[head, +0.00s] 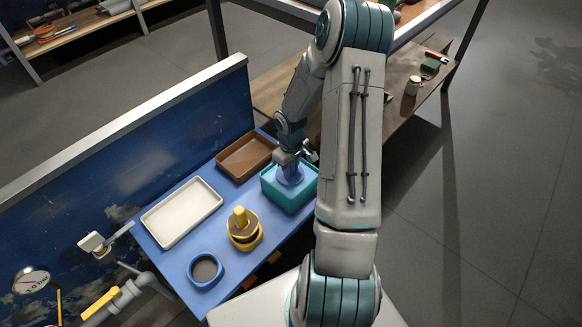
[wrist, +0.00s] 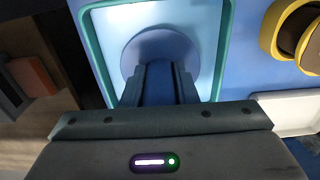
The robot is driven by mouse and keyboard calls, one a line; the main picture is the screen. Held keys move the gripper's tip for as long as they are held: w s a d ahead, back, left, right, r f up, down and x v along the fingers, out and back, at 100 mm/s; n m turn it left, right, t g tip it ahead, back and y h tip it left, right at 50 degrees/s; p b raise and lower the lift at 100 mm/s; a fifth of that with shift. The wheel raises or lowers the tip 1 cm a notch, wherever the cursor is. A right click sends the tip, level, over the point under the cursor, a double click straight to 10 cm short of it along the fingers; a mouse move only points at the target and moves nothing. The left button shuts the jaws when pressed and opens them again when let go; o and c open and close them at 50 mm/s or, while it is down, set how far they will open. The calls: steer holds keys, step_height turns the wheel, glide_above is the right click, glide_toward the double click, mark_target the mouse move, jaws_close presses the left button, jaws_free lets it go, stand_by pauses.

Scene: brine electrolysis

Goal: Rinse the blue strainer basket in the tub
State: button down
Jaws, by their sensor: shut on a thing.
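The tub (head: 303,205) is a teal, square-rimmed box on the blue bench. Its teal rim (wrist: 226,40) and pale blue inside also show in the wrist view. The blue strainer basket (head: 291,178) is inside the tub's outline, with a blue upright part rising from it. In the wrist view its round blue top (wrist: 135,55) lies within the rim. My gripper (head: 287,160) points down over the tub, and in the wrist view it (wrist: 167,72) is shut on the basket's blue upright part. The basket's underside is hidden, and I cannot tell how deep it sits.
A brown tray (head: 222,165) lies behind the tub and a white tray (head: 182,213) to its left. A yellow piece (head: 243,232) with a knob and a blue ring (head: 192,272) with a grey centre stand in front. A blue wall panel (head: 100,170) borders the bench's far side.

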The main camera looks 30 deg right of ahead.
steer(key=shift+r, duration=0.1)
step_height(320, 180, up, 12)
steer(key=p, duration=1.1)
steer(key=shift+r, duration=0.15)
stand_by(0.4)
